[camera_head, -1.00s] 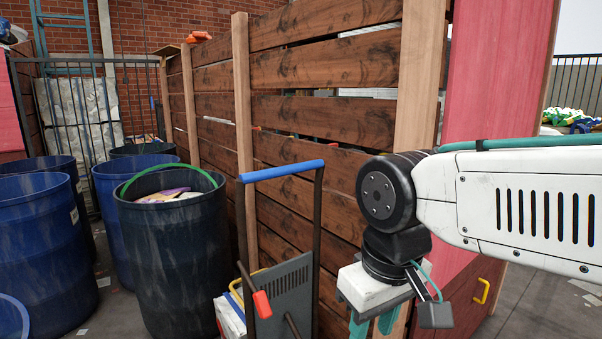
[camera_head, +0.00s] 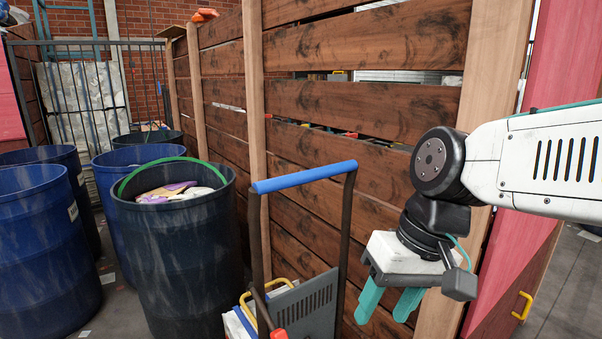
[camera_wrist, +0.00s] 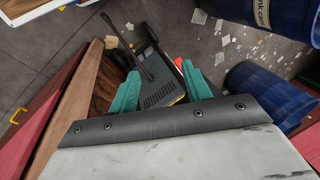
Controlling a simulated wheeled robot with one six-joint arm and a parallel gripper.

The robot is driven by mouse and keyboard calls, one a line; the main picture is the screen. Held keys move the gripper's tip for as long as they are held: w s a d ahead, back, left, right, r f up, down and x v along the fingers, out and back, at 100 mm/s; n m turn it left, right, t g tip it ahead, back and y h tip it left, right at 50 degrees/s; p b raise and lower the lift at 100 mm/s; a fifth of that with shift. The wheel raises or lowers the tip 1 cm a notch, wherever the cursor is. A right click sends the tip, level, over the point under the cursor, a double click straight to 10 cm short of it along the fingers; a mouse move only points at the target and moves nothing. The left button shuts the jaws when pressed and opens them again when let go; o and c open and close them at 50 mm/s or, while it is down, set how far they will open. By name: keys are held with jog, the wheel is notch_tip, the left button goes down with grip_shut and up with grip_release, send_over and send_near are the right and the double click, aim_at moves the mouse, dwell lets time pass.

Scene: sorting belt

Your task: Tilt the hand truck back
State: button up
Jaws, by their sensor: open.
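The hand truck (camera_head: 350,215) stands upright beside the wooden slat fence, with a dark frame and a blue grip bar (camera_head: 305,177) across its top. A grey slotted plate (camera_head: 308,308) and a red lever (camera_head: 278,333) show low on it; its base is out of the head view. My gripper (camera_head: 389,304), with teal fingers, hangs to the right of the hand truck, apart from it, open and empty. In the wrist view the hand truck's grey plate (camera_wrist: 160,82) shows beyond and between the open fingers (camera_wrist: 163,90).
The slat fence (camera_head: 350,110) runs close behind the hand truck. A red panel with a yellow handle (camera_head: 522,306) is at the right.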

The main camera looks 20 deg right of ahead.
jog(key=w+a+r+m+t+y, duration=0.15)
jog(key=w+a+y, duration=0.25)
jog(key=w, duration=0.4)
jog(key=m+t+y, duration=0.3)
jog(key=m+t, duration=0.6)
jog(key=t, duration=0.1)
send_near(317, 176)
jog(key=shift+n+g, duration=0.25)
jog(key=x, duration=0.6)
jog(key=shift+w+d+r, duration=0.1)
jog(key=shift+w, duration=0.05)
jog(key=x, duration=0.6)
jog(key=shift+w+a, duration=0.25)
jog(key=shift+a, duration=0.1)
jog(key=shift+w+a, duration=0.2)
jog(key=shift+w, duration=0.05)
grip_shut()
jog(key=shift+s, duration=0.1)
